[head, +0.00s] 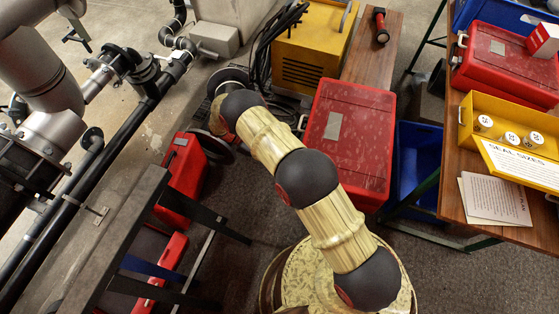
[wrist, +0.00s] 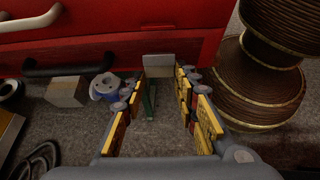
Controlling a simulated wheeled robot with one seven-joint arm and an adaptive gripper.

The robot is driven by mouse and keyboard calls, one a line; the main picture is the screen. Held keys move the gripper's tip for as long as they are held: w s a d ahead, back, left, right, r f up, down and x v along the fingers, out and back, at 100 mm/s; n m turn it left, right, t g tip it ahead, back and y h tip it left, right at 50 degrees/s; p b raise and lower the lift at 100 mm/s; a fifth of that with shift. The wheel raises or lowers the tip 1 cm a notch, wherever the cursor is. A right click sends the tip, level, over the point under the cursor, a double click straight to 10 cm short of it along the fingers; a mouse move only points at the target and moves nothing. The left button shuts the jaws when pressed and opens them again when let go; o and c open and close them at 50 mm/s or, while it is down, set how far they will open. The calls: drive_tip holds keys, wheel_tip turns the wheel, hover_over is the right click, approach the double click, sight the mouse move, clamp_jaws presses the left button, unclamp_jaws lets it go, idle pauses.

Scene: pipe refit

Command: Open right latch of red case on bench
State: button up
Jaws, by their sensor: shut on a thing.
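The red case (head: 352,155) lies on the wooden bench in the middle of the head view, a pale label on its lid. Its red front also fills the top of the wrist view (wrist: 205,20). A dark handle (wrist: 70,68) runs along its lower left there. In the head view my gripper is hidden behind my arm's end.
A yellow machine (head: 315,45) stands behind the case. A table (head: 455,190) with a yellow tray stands at right.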

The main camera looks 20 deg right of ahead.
drive_tip(key=shift+w+a+f+g+h+b, duration=0.1)
drive_tip(key=shift+f+g+h+b, duration=0.1)
drive_tip(key=shift+f+g+h, duration=0.5)
drive_tip(key=shift+f+g+h+b, duration=0.25)
drive_tip(key=shift+f+h, duration=0.25)
drive_tip(key=shift+h, duration=0.5)
drive_tip(key=shift+f, duration=0.1)
drive_tip(key=o, duration=1.1)
drive_tip(key=shift+r, duration=5)
